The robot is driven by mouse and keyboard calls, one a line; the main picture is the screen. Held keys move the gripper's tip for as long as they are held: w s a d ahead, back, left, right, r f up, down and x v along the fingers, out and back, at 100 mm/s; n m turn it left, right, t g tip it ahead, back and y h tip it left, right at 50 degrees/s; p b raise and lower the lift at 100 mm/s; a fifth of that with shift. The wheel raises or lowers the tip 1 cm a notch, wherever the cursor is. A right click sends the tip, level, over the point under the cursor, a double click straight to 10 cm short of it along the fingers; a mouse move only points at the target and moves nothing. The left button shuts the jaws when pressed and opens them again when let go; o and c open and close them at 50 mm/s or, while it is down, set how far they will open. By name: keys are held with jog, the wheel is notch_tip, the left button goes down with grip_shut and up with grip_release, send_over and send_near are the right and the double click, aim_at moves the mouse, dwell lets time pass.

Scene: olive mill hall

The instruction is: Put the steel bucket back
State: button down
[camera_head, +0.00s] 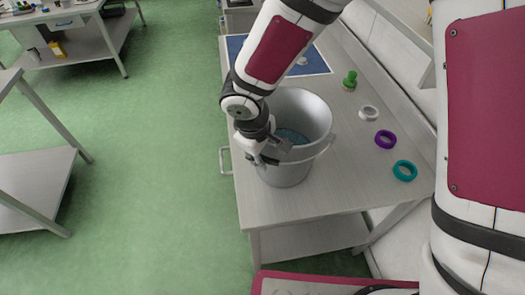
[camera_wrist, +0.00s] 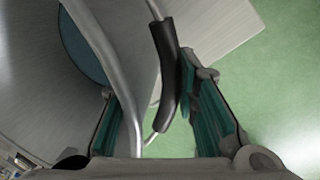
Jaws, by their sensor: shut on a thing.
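The steel bucket (camera_head: 315,112) is upright at the left side of the light grey table (camera_head: 345,190); I cannot tell whether its base touches the top. Something blue-grey shows inside it. My gripper (camera_head: 268,150) is at the bucket's near left side, shut on it. In the wrist view, the bucket's rim (camera_wrist: 112,62) and its wire handle with a black grip (camera_wrist: 166,65) pass between the fingers of my gripper (camera_wrist: 160,125). The exact contact is unclear.
A blue mat (camera_head: 313,62) lies at the table's far end, partly hidden by my arm. A green stamp-like object (camera_head: 350,80), a white ring (camera_head: 369,113), a purple ring (camera_head: 386,139) and a teal ring (camera_head: 405,170) line the right side.

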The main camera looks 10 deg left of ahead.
jog(key=c, duration=1.2)
grip_release()
jog(key=shift+f, duration=0.1)
jog(key=v, duration=1.2)
jog(key=s+d+r+m+t, duration=0.1)
jog(key=d+r+m, duration=0.2)
jog(key=d+r, duration=0.3)
jog(key=s+d+r+m, duration=0.1)
jog(key=d+r+m, duration=0.25)
jog(key=d, duration=0.55)
jog(key=shift+s+d+r+m+t+y+b, duration=0.1)
jog(key=shift+s+d+r+m+t+y, duration=0.2)
jog(key=shift+s+d+r+m, duration=1)
jog(key=shift+s+d+r+m+t+y+b, duration=0.1)
jog(key=shift+s+d+r+m+t, duration=0.5)
jog(key=shift+s+d, duration=1.35)
jog(key=shift+s+d+r+m+t+y+b, duration=0.1)
jog(key=shift+s+d+r+m+t+y, duration=0.1)
jog(key=shift+s+d+r+m, duration=1.1)
jog(key=shift+s+d+f+n, duration=0.15)
jog(key=shift+d+n, duration=0.2)
